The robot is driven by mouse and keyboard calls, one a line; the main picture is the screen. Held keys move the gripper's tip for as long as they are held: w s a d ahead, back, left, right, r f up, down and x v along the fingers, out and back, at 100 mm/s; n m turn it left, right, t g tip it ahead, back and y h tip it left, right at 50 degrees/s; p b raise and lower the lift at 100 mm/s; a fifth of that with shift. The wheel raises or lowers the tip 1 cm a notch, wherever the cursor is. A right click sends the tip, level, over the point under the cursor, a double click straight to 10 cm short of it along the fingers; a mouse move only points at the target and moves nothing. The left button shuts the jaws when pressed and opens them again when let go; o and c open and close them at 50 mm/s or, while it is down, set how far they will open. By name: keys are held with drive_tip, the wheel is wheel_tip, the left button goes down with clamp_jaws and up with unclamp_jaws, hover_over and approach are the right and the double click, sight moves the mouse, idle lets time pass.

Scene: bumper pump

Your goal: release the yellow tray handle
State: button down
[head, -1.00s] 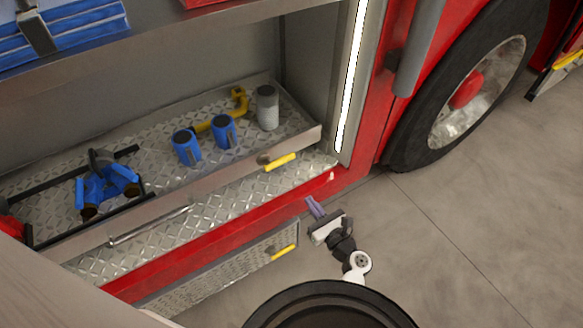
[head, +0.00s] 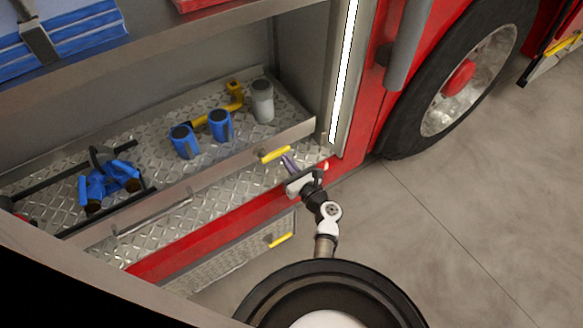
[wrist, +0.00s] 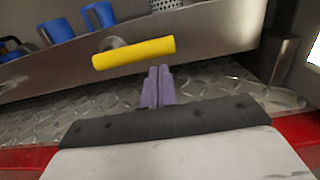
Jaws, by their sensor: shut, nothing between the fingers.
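The yellow tray handle (head: 275,154) is a short bar on the front lip of the metal tray (head: 215,171) in the truck compartment. In the wrist view the yellow handle (wrist: 134,53) runs across just beyond my fingertips. My gripper (head: 290,163) is just below and beside the handle in the head view. Its purple fingers (wrist: 157,86) are together with nothing between them. The fingertips sit a little below the handle in the wrist view. Whether they touch it I cannot tell.
Blue cylinders (head: 220,126), a grey cylinder (head: 262,101) and a yellow pipe piece (head: 235,95) are on the tray. A lower yellow handle (head: 281,240) is on the panel below. The wheel (head: 457,85) is at right, with open floor beside it.

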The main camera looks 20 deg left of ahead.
drive_tip(key=shift+w+r+n, duration=0.2)
drive_tip(key=shift+r+n, duration=0.35)
drive_tip(key=shift+n, duration=0.15)
idle(0.5)
drive_tip(key=shift+w+d+r+n+b, duration=0.1)
drive_tip(key=shift+r+n+b, duration=0.3)
drive_tip(key=shift+n, duration=0.3)
drive_tip(key=shift+d+r+n+b, duration=0.1)
drive_tip(key=shift+r+n+b, duration=0.3)
drive_tip(key=shift+n, duration=0.3)
drive_tip(key=s+a+r+n+b, duration=0.1)
drive_tip(key=r+n+b, duration=0.2)
drive_tip(key=n, duration=0.4)
drive_tip(key=s+a+r+n+g+b, duration=0.1)
drive_tip(key=s+r+n+b, duration=0.1)
drive_tip(key=n, duration=0.5)
drive_tip(key=shift+s+a+r+n+b, duration=0.3)
drive_tip(key=shift+a+r+b, duration=0.1)
drive_tip(key=shift+r+b, duration=0.25)
drive_tip(key=shift+r, duration=0.15)
drive_tip(key=shift+w, duration=0.1)
